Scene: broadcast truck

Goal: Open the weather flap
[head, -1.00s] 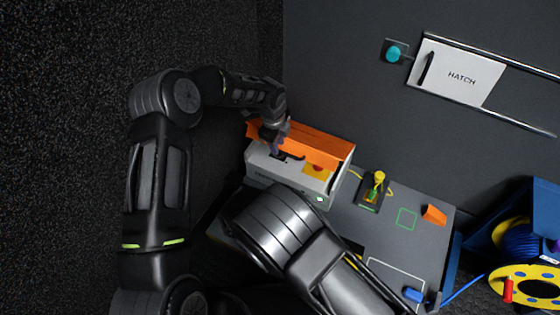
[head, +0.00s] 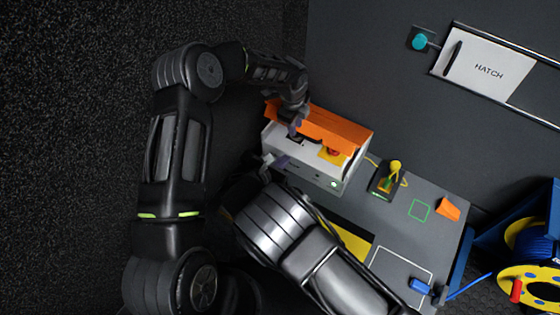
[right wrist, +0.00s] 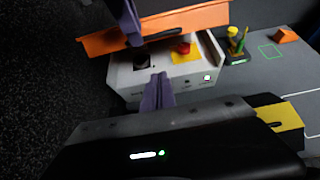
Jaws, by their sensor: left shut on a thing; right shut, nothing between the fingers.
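The orange weather flap (head: 330,125) stands raised along the back of a white box (head: 306,171); it also shows in the right wrist view (right wrist: 190,22).
A yellow-topped connector on a dark block (head: 388,178), a green square outline (head: 419,210) and an orange wedge (head: 448,209) are right of the box. A blue connector (head: 421,286) and cable reel (head: 530,275) are farther right. A white hatch (head: 475,72) is on the wall.

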